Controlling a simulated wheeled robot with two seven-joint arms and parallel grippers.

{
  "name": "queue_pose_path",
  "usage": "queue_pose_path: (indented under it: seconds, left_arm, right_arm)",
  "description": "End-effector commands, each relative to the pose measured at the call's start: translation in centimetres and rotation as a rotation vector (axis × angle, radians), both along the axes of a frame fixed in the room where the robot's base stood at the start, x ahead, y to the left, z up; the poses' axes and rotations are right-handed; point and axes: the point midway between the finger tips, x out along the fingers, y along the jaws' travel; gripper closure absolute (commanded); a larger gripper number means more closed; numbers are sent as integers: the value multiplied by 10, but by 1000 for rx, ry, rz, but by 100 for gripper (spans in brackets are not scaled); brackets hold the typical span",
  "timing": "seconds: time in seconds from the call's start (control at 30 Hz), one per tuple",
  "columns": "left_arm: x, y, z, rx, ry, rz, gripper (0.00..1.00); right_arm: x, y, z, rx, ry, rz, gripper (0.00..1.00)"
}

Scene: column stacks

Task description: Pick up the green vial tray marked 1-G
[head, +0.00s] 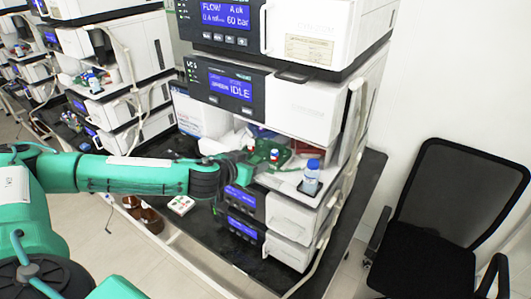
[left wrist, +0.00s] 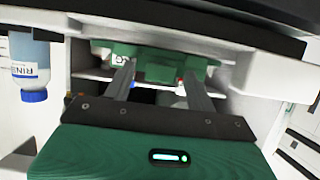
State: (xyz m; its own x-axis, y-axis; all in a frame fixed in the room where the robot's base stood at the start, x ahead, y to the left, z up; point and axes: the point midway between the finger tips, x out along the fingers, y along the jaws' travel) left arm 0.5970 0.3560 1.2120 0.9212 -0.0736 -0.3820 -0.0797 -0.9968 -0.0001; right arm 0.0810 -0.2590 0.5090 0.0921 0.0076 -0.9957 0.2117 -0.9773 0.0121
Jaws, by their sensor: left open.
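The green vial tray (head: 268,152) sits in the open bay of the middle column stack, with red-and-white vials on it. It also shows in the left wrist view (left wrist: 168,68), ahead of the fingers, with a white label near its left end; only part of the marking, seemingly a G, can be made out. My left gripper (head: 250,162) is at the tray's near left edge. In the left wrist view the left gripper (left wrist: 158,76) is open, its two fingers apart with their tips at the tray's edge. I cannot tell whether they touch it.
A blue-capped bottle (head: 312,178) stands right of the tray and shows inverted in the left wrist view (left wrist: 30,70). A black chair (head: 445,215) stands at right.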

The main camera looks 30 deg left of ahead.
Motion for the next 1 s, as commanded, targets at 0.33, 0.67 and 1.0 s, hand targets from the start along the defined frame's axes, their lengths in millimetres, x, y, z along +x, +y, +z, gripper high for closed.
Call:
queue_pose_path:
  seconds: [0.33, 0.67, 1.0]
  left_arm:
    - [0, 0, 0, 0, 0, 0, 93]
    - [0, 0, 11, -1, -2, 0, 93]
    - [0, 0, 68, -1, -4, 0, 93]
  right_arm:
    - [0, -2, 0, -2, 1, 1, 100]
    - [0, -6, -4, -7, 1, 2, 100]
    - [0, -6, -17, -8, 0, 2, 100]
